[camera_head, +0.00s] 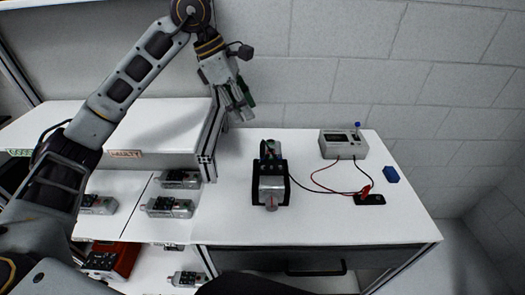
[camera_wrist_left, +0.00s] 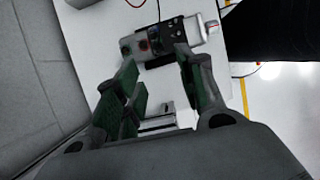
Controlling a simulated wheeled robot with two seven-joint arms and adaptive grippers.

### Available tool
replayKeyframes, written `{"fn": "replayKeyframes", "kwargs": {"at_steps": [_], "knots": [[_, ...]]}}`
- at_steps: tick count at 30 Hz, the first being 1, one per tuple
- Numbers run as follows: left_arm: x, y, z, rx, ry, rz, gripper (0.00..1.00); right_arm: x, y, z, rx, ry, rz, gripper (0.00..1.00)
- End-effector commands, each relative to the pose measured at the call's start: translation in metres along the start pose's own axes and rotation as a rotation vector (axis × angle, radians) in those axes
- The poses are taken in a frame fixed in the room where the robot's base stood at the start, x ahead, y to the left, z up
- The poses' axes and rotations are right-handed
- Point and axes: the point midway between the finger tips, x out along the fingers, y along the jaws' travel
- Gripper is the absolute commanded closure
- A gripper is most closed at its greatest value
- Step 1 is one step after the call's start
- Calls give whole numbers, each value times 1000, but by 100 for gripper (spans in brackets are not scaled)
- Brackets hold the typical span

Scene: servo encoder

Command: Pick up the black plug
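A silver and grey servo unit (camera_head: 270,190) sits in a black holder on the white tabletop (camera_head: 225,222). A black cable runs from its right side towards a flat black piece (camera_head: 372,200) with a red connector (camera_head: 364,191) beside it. I cannot tell for certain which black part is the plug. My left gripper (camera_head: 240,108) hangs in the air behind and left of the servo, pointing down, open and empty. In the left wrist view, its green-padded fingers (camera_wrist_left: 157,62) are spread apart, with the servo unit (camera_wrist_left: 188,36) beyond the tips. My right gripper is not visible.
Several similar units (camera_head: 170,207) lie on the left shelves, with a red device (camera_head: 110,260) below. The front tabletop is clear.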

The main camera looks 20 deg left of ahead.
Motion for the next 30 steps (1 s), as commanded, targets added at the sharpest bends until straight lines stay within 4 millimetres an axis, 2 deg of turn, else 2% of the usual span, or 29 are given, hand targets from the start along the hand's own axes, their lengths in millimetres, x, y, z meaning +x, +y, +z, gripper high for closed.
{"fn": "replayKeyframes", "kwargs": {"at_steps": [8,17,24,30], "knots": [[10,0,0,0,1,-2,61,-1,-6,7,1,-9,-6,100],[46,0,0,0,1,-2,61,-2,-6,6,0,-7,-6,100],[76,0,0,-1,1,-3,61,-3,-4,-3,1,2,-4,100],[86,0,0,0,0,0,61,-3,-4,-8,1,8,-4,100]]}}
